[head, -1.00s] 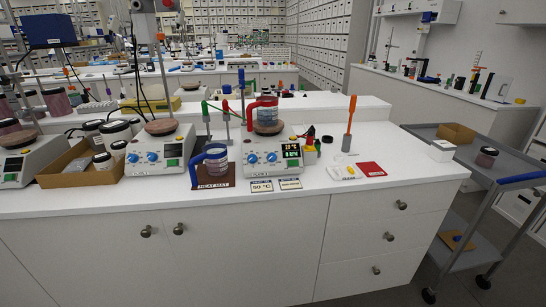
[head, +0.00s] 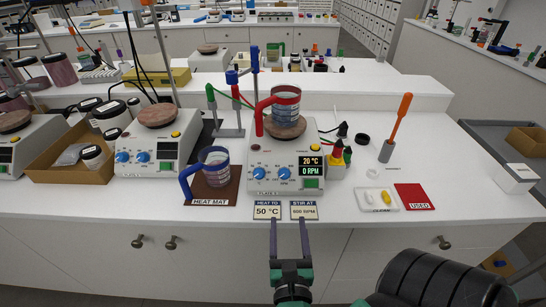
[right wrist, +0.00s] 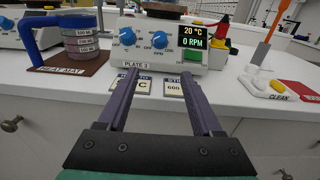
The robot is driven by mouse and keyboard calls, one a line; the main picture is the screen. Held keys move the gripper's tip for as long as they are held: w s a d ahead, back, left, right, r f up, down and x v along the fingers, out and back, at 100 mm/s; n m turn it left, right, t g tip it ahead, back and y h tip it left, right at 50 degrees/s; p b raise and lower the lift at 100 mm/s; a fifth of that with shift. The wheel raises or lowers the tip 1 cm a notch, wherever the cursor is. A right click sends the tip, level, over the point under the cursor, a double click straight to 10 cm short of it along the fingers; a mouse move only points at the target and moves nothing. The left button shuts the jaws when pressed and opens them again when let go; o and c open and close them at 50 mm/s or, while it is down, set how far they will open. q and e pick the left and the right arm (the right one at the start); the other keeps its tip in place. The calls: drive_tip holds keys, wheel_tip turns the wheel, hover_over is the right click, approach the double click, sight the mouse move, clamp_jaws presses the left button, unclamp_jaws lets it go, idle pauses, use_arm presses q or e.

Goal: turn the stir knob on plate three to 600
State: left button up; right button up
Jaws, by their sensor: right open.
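The hotplate labelled as a plate (head: 310,152) stands on the white bench, with a dark round top bearing a beaker with a red handle (head: 285,105). Its front has two blue knobs, a left knob (head: 259,173) and a right knob (head: 284,173), which I take as the stir knob; it also shows in the right wrist view (right wrist: 160,40). Its display (head: 311,164) reads 20 °C and 0 RPM. My right gripper (head: 289,224) is open and empty in front of the bench edge, below the knobs and apart from them. My left gripper is out of view.
Two cards, HEAT TO 50 °C (head: 267,211) and STIR AT 600 RPM (head: 304,210), lie before the plate. A blue-handled beaker (head: 215,167) stands on the brown heat mat (head: 228,192) to its left. A white tray (head: 374,206) and red card (head: 414,197) lie right.

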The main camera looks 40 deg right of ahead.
sight(285, 178)
drive_tip(key=b+x, duration=0.1)
drive_tip(key=x, duration=0.3)
drive_tip(key=r+b+x, duration=0.1)
drive_tip(key=x, duration=0.3)
drive_tip(key=b+x, duration=0.2)
drive_tip(key=x, duration=0.2)
drive_tip(key=shift+w+d+r, duration=0.1)
drive_tip(key=shift+w+r, duration=0.1)
drive_tip(key=shift+w, duration=0.05)
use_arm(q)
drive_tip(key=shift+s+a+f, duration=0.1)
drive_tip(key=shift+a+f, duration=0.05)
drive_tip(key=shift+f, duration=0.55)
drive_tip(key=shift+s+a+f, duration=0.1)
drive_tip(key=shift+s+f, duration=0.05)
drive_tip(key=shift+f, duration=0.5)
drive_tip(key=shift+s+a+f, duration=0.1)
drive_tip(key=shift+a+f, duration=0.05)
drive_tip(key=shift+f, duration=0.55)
use_arm(e)
drive_tip(key=shift+w+d+r, duration=0.2)
drive_tip(key=shift+w+d, duration=0.05)
drive_tip(key=shift+w, duration=0.15)
drive_tip(key=c, duration=0.9)
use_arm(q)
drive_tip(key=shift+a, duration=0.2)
use_arm(e)
clamp_jaws()
